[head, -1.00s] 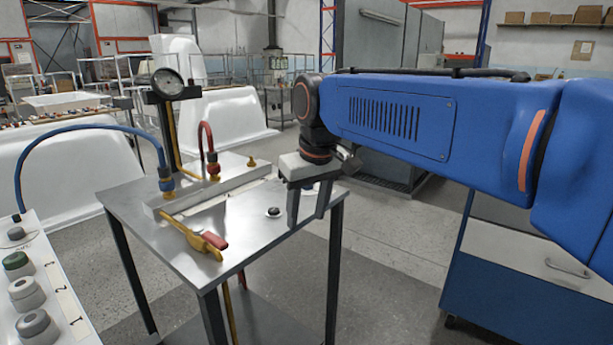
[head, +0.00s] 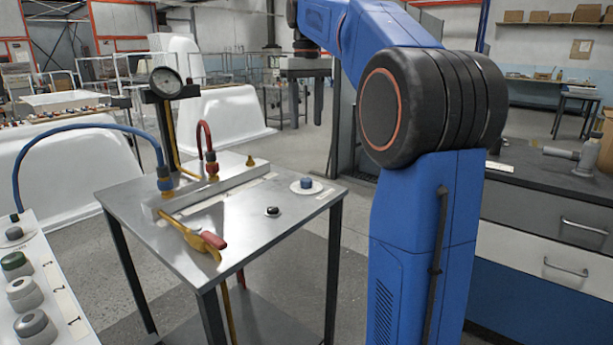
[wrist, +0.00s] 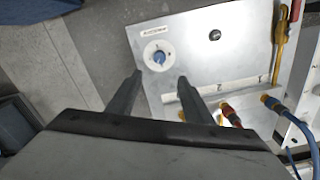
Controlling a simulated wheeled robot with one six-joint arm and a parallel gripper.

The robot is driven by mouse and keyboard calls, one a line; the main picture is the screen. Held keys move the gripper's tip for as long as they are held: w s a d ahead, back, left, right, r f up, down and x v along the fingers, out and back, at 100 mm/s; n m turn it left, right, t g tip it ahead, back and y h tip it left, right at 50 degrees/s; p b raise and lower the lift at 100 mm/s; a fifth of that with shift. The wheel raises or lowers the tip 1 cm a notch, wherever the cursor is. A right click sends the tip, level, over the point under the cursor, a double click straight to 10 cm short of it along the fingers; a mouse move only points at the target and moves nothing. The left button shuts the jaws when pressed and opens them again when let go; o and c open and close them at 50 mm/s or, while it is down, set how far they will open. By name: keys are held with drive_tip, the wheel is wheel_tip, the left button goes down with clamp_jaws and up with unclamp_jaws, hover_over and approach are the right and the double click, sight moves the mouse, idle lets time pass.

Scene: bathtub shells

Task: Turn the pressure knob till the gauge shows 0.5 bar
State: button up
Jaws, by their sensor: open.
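A blue knob (head: 306,184) on a round white plate sits at the table's right side. In the wrist view the blue knob (wrist: 159,57) lies just beyond the fingertips, beside a small label. My gripper (head: 306,122) is open and empty, well above the table in the head view. Its two fingers also show in the wrist view (wrist: 160,77), pointing toward the table with the knob between their lines. Nothing touches the knob.
A small black knob (head: 272,211) sits on the steel table (head: 240,240). A yellow valve with a red handle (head: 213,240) is at the front edge. Blue (head: 80,130) and red (head: 204,128) hoses rise at the left. A button panel (head: 45,290) stands at the lower left.

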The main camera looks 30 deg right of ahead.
sight(306, 179)
wheel_tip(306, 179, down, 17)
drive_tip(key=shift+d+f, duration=0.1)
drive_tip(key=shift+f, duration=0.05)
idle(0.6)
drive_tip(key=c, duration=1.1)
drive_tip(key=shift+o, duration=0.2)
